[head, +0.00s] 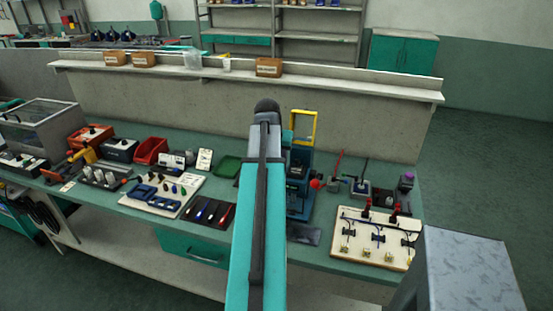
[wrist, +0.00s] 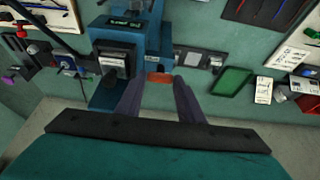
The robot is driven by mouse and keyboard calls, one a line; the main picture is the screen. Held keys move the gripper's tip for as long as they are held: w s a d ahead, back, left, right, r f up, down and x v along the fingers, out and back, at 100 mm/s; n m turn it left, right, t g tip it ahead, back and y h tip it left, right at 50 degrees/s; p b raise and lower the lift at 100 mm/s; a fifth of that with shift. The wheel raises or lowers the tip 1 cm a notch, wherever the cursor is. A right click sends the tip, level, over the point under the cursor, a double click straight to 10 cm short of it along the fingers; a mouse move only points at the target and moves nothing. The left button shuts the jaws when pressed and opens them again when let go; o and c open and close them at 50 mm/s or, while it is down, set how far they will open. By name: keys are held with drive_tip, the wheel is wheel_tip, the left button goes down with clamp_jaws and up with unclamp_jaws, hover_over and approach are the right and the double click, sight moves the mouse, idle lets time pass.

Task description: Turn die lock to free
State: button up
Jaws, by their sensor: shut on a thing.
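The blue press (head: 299,195) stands on the green bench, partly hidden behind my arm in the head view. The press also fills the upper middle of the wrist view (wrist: 152,45). There, a small orange-red piece, which I take to be the die lock (wrist: 160,77), sits at the press's edge between my fingertips. My gripper (wrist: 159,84) is shut on it, with one finger at each side. Its lock or free marking cannot be read. In the head view my arm hides the fingers and the die lock.
A red-knobbed lever (head: 316,184) is right of the press. A yellow frame (head: 304,127) rises above it. A white board with wired fittings (head: 345,251) lies at the right. A green tray (head: 228,168) and a board of tools (head: 162,195) lie to the left.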

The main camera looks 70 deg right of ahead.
idle(0.4)
drive_tip(key=o, duration=1.1)
drive_tip(key=shift+c, duration=0.2)
drive_tip(key=shift+r, duration=0.15)
drive_tip(key=b+v, duration=0.3)
drive_tip(key=v, duration=1)
drive_tip(key=shift+r, duration=0.2)
drive_tip(key=shift+s+a, duration=0.1)
drive_tip(key=shift+s, duration=0.05)
